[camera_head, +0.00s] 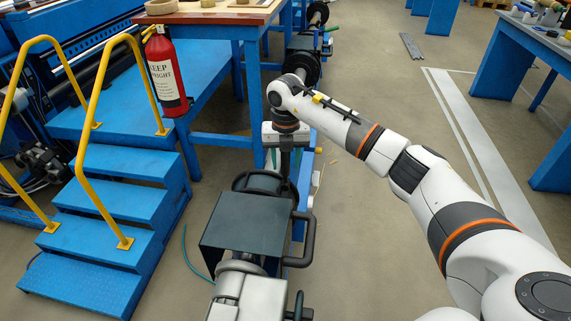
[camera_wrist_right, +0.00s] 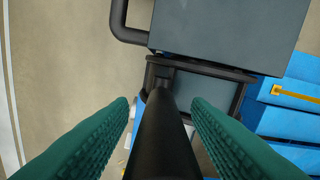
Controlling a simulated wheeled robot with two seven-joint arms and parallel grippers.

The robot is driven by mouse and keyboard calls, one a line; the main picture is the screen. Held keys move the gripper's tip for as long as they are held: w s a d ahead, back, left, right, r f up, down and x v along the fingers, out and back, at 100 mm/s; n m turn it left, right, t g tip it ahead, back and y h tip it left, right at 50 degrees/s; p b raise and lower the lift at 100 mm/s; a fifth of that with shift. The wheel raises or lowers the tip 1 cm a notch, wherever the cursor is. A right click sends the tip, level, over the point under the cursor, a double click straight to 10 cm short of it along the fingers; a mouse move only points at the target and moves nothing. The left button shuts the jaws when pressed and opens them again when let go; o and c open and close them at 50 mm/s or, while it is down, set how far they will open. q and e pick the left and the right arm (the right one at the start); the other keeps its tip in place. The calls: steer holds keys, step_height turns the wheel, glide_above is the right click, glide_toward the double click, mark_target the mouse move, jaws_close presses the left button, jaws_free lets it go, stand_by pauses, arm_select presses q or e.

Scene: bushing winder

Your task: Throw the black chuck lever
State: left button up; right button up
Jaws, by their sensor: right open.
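The black chuck lever (camera_wrist_right: 161,140) shows in the right wrist view as a thick dark bar. It runs up from the bottom edge between the two green ribbed fingers of my right gripper (camera_wrist_right: 160,106). The fingers are open, one on each side of the bar, with a visible gap on the right side. In the head view my right gripper (camera_head: 286,160) points down over the winder, beyond the dark box-shaped cover. The lever is mostly hidden there by the gripper and wrist. My left gripper is not in view.
The dark cover (camera_head: 242,231) with a black side handle (camera_head: 306,240) stands nearer than the gripper. Blue steps (camera_head: 115,200) with yellow rails, a fire extinguisher (camera_head: 166,75) and a blue table (camera_head: 205,19) are to the left. Open floor lies to the right.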

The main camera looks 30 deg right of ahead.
steer(key=shift+f, duration=0.7)
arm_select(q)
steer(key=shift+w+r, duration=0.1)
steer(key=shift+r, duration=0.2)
arm_select(e)
jaws_close()
